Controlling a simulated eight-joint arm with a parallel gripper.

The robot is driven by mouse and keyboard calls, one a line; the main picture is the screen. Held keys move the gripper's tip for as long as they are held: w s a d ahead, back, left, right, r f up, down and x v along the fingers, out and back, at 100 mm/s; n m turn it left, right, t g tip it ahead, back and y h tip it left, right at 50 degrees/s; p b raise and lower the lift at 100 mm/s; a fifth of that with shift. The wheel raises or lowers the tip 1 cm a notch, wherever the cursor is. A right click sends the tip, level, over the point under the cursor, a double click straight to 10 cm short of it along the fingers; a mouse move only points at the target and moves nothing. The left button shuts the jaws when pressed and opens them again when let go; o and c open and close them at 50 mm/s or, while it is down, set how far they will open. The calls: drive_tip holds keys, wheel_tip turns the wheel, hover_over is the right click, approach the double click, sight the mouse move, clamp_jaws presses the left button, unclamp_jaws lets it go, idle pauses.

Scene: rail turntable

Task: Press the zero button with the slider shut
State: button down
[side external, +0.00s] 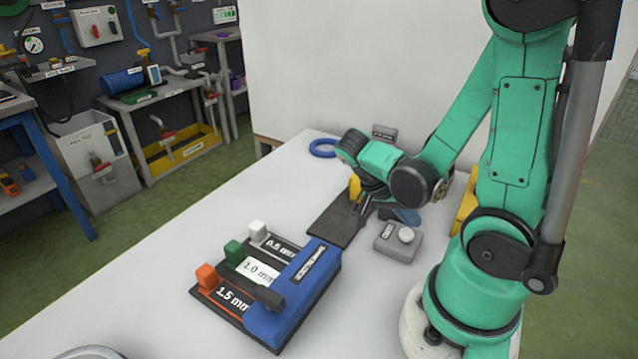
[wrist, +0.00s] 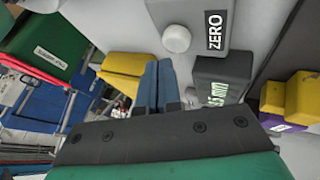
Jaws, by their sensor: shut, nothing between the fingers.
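The zero button unit (side external: 391,247) is a small grey box with a label and a round pale button (side external: 406,235). The wrist view shows the box, marked ZERO (wrist: 214,30), and the button (wrist: 176,38) near the top, uncovered. Two narrow blue pieces (wrist: 158,85) stand side by side in the wrist view.
A blue gauge holder (side external: 298,290) with 0.5, 1.0 and 1.5 mm tabs sits at the front. A dark display box (wrist: 222,80) is beside the zero box. A blue ring (side external: 323,148) lies at the back. The left table surface is clear.

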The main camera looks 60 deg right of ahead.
sight(401, 232)
drive_tip(key=shift+r, duration=0.15)
drive_tip(key=shift+r, duration=2.4)
drive_tip(key=shift+w+a+n, duration=0.15)
drive_tip(key=shift+w+n, duration=0.15)
drive_tip(key=shift+n, duration=0.1)
drive_tip(key=w+a+r+n+t+y, duration=0.2)
drive_tip(key=w+a+n+t, duration=0.4)
drive_tip(key=n, duration=0.3)
drive_tip(key=w+a+r+n+t+y, duration=0.1)
drive_tip(key=w+a+n+t+y, duration=0.1)
drive_tip(key=w+a+n+t, duration=0.4)
drive_tip(key=w+n, duration=0.1)
drive_tip(key=n, duration=0.2)
drive_tip(key=shift+w+r+t+y, duration=0.15)
drive_tip(key=shift+r+t+y, duration=0.2)
drive_tip(key=shift+t+y, duration=0.05)
drive_tip(key=shift+d, duration=0.15)
